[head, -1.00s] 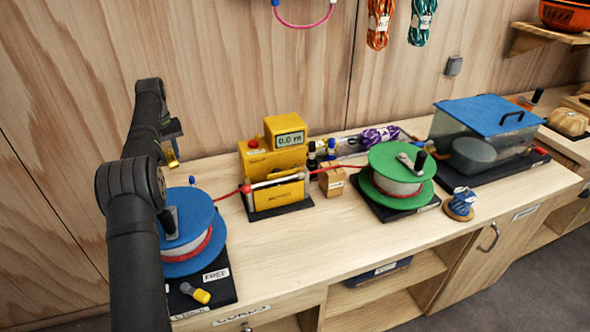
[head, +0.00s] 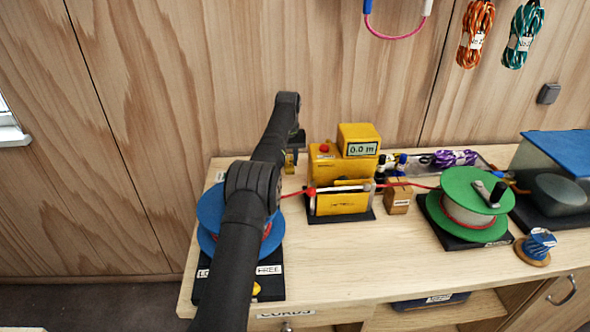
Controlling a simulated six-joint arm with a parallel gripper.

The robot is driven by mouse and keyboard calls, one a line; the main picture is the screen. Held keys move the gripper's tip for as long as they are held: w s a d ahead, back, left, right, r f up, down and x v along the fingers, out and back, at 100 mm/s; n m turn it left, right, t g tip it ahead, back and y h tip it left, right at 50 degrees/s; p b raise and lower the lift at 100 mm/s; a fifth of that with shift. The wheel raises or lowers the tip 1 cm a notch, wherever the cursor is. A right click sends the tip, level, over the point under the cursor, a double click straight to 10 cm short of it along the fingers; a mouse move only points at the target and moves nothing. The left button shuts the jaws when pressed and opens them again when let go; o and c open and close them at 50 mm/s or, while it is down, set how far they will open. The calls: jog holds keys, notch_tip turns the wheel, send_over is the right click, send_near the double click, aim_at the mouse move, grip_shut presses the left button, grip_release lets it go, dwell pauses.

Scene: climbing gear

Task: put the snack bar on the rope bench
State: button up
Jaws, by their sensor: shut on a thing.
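My gripper (head: 295,143) is behind the elbow of my arm, near the wall and left of the yellow meter box. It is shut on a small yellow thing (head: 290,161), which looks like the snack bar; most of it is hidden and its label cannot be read. The thing shows just below the jaws, over the back left part of the bench; I cannot tell if it touches the top. The rope bench (head: 375,250) is the pale wooden bench with cord reels on it.
The blue reel (head: 211,208) is partly hidden by my arm. Bare wood lies along the bench's front middle.

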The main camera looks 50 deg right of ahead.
aim_at(289, 161)
jog(key=shift+f, duration=2.05)
jog(key=shift+f, duration=0.15)
jog(key=o, duration=1)
jog(key=shift+c, duration=0.2)
jog(key=shift+r, duration=3.9)
